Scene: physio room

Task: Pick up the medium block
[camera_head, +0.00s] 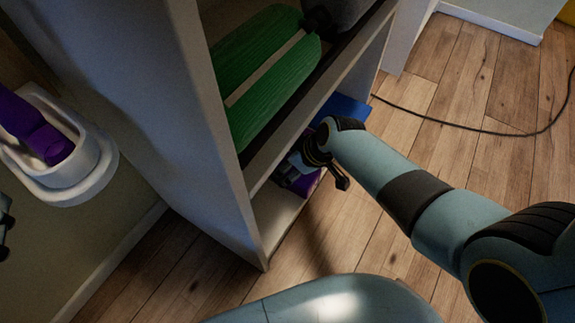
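My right arm comes in from the right, and its gripper (322,172) is at the mouth of the lowest shelf compartment. A blue block-like thing (348,107) shows just behind my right wrist. A purple thing (302,184) lies low in the same compartment, partly hidden by my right gripper. I cannot tell which of them is the medium block. One dark finger of my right gripper points out to the right. The view does not show whether this gripper is open or holds anything. A sliver of my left gripper (4,222) shows at the left edge.
The white shelf unit (205,120) stands left of my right arm. A green rolled item (265,70) lies on the shelf above. A white wall holder (75,185) with a purple object is at left. A black cable (470,129) crosses the open wooden floor at right.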

